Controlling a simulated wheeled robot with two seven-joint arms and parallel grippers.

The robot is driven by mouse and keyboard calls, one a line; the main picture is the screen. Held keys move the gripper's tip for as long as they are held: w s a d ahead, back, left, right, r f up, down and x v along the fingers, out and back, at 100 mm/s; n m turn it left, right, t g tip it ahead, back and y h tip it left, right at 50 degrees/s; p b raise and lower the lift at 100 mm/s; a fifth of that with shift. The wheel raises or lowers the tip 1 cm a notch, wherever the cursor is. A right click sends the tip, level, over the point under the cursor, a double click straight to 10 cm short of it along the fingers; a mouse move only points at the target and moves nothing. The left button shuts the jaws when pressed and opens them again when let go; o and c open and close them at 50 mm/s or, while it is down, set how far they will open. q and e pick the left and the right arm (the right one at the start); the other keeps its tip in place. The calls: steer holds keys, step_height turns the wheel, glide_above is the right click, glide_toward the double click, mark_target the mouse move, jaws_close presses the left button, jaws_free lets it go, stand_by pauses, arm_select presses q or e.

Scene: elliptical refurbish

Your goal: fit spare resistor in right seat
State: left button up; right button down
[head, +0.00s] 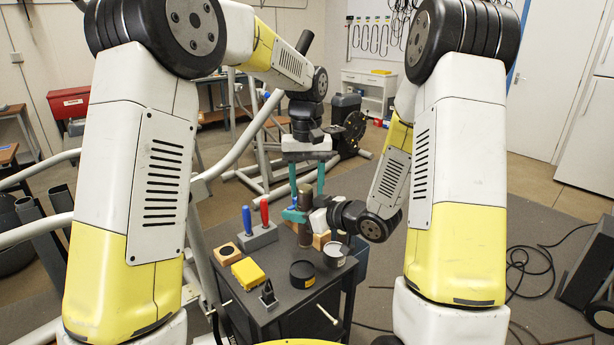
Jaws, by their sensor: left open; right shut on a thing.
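A brown upright cylinder (305,201), which may be the spare resistor, stands above the far part of the dark cart top. My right gripper (296,214) reaches in from the right with teal fingers shut around it. My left gripper (307,178) points down just above, open, with its teal fingers on either side of the cylinder's upper end; I cannot tell whether they touch it. The cylinder's lower end is partly hidden by the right gripper. I cannot make out the right seat; a wooden block with a round hole (227,254) sits at the cart's left edge.
An elliptical machine's pale tubes (243,140) rise behind and left.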

arm_select(q)
steer(key=shift+f, duration=0.1)
steer(key=shift+d, duration=0.1)
jaws_close()
arm_select(e)
steer(key=c, duration=1.1)
jaws_free()
steer(key=shift+o, duration=1.3)
